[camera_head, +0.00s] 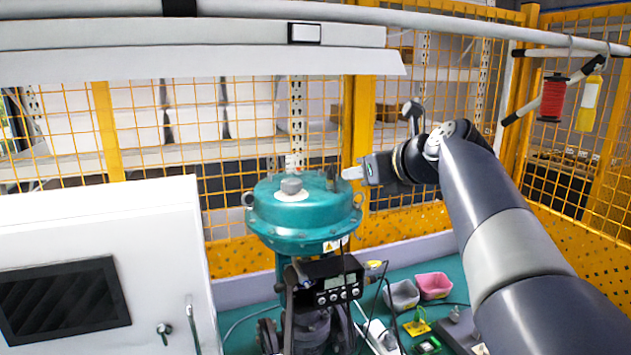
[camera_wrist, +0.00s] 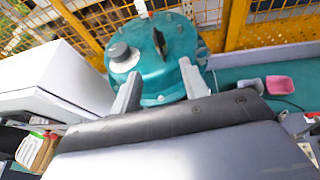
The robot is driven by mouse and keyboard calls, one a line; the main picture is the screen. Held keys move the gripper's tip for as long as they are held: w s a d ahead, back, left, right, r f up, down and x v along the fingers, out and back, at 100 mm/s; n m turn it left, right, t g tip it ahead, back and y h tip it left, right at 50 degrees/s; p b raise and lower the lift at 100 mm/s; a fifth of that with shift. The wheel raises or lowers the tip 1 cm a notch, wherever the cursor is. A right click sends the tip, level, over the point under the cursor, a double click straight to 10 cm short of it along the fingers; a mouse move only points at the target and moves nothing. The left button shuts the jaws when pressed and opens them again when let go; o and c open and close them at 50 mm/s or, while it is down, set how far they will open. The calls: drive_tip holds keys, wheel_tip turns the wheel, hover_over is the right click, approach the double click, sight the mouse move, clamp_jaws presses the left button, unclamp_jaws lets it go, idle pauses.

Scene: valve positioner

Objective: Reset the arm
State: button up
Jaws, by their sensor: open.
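My arm (camera_head: 505,240) reaches in from the lower right in the head view. My gripper (camera_head: 352,173) is at its end, beside the upper right of the teal valve actuator (camera_head: 290,225). In the wrist view my gripper (camera_wrist: 160,88) shows two pale fingers spread apart with nothing held between them. The actuator's round teal top (camera_wrist: 170,60) lies beyond the fingers. A grey cap (camera_head: 291,187) sits on that top. Below the actuator is a black positioner box (camera_head: 335,290) with a small display and buttons. Whether the fingers touch the actuator is unclear.
A white cabinet (camera_head: 110,250) with a dark screen stands at the left. A grey bin (camera_head: 402,295) and a pink bin (camera_head: 434,286) sit on the green table. Cables and small boards lie near them. Yellow mesh fencing (camera_head: 235,130) closes off the back.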

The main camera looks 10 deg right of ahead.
sight(334, 176)
drive_tip(key=p+x, duration=0.2)
drive_tip(key=x, duration=0.8)
drive_tip(key=shift+w+a+f, duration=0.1)
drive_tip(key=shift+w+f, duration=0.05)
drive_tip(key=shift+w, duration=0.25)
drive_tip(key=shift+r+p, duration=0.35)
drive_tip(key=shift+f, duration=0.15)
